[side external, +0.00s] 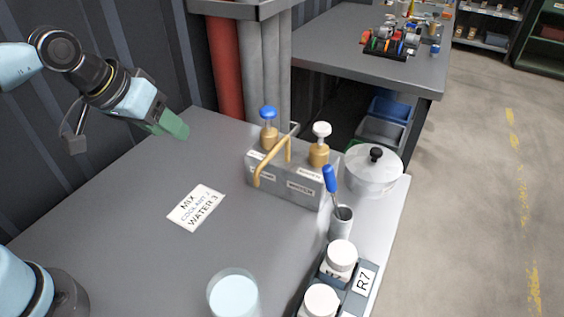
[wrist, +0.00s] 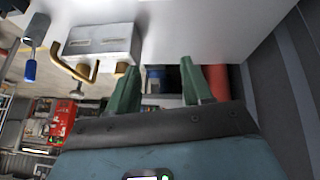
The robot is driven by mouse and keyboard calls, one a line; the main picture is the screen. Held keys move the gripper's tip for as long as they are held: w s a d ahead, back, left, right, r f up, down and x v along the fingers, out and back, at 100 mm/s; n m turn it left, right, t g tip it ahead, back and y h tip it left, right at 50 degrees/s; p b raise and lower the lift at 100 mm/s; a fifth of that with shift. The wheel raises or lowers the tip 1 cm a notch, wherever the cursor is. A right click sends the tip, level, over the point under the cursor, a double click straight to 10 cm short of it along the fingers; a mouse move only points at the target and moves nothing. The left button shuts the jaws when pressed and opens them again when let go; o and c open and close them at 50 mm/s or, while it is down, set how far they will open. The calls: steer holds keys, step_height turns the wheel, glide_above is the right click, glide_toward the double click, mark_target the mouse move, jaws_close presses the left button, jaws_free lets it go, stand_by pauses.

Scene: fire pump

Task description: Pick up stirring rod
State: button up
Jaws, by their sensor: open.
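The stirring rod (side external: 331,181) has a blue handle and stands tilted in a small grey cup (side external: 341,222), to the right of the grey pump box. Its lower end is hidden in the cup. In the wrist view the rod's blue handle (wrist: 30,71) is at the left edge, with the cup (wrist: 37,29) above it. My gripper (side external: 176,132), with green fingers, is above the far left part of the table, well away from the rod. In the wrist view my gripper (wrist: 157,72) is open with nothing between its fingers.
The grey box (side external: 285,182) with blue and white knobs and a tan handle stands between my gripper and the rod. A lidded pot (side external: 373,175), white-capped jars (side external: 340,257) and a beaker (side external: 233,295) stand nearby. A label card (side external: 196,207) lies flat; the table around it is clear.

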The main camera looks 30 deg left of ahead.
steer(key=w+d+r+n+g+h, duration=0.1)
steer(key=w+d+r, duration=0.15)
steer(key=d, duration=0.35)
steer(key=w+d+r+n+g+h, duration=0.1)
steer(key=w+d, duration=0.2)
steer(key=d, duration=0.3)
steer(key=n+g, duration=0.2)
steer(key=g, duration=0.1)
glide_above(329, 168)
steer(key=a, duration=0.2)
steer(key=x, duration=0.6)
steer(key=shift+s+d, duration=0.1)
steer(key=shift+s, duration=0.25)
steer(key=shift+x, duration=3.1)
jaws_close()
